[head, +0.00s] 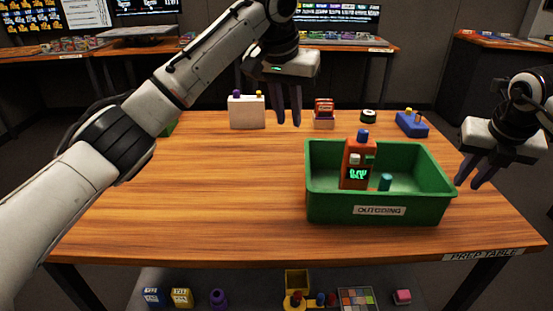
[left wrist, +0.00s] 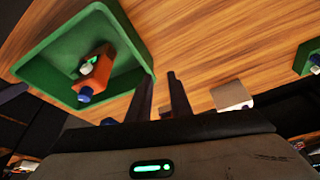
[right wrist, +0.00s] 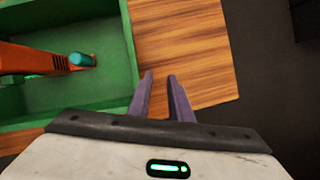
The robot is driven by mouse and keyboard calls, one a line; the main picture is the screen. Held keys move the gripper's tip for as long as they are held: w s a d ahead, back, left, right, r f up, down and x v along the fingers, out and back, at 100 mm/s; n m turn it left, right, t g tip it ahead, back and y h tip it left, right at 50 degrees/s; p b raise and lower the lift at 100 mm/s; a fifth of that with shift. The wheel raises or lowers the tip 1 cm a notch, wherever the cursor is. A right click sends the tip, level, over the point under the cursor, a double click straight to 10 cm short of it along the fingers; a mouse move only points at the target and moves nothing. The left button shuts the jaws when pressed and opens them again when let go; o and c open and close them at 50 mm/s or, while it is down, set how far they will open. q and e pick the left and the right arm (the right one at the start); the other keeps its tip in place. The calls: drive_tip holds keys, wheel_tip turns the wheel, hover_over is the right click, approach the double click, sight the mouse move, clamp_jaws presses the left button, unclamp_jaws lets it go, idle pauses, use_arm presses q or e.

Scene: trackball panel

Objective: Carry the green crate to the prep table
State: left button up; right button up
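The green crate (head: 378,208), labelled OUTGOING, sits upright on the wooden prep table (head: 220,190), towards its right front. An orange bottle-like device (head: 357,162) with a blue top and a small teal cylinder (head: 385,182) are inside it. My left gripper (head: 288,124) is open and empty, above the table behind and left of the crate. The crate also shows in the left wrist view (left wrist: 40,68). My right gripper (head: 467,185) is open and empty, just right of the crate and apart from it. The crate's wall shows left of its fingers in the right wrist view (right wrist: 122,60).
A white box (head: 246,112), a red-and-tan item (head: 324,115), a dark round item (head: 368,116) and a blue box (head: 411,124) stand along the back. A green object (head: 171,128) is partly hidden behind my left arm. The table's left middle is clear.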

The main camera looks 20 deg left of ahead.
use_arm(q)
drive_tip(key=shift+v, duration=1.2)
use_arm(e)
drive_tip(key=v, duration=1.2)
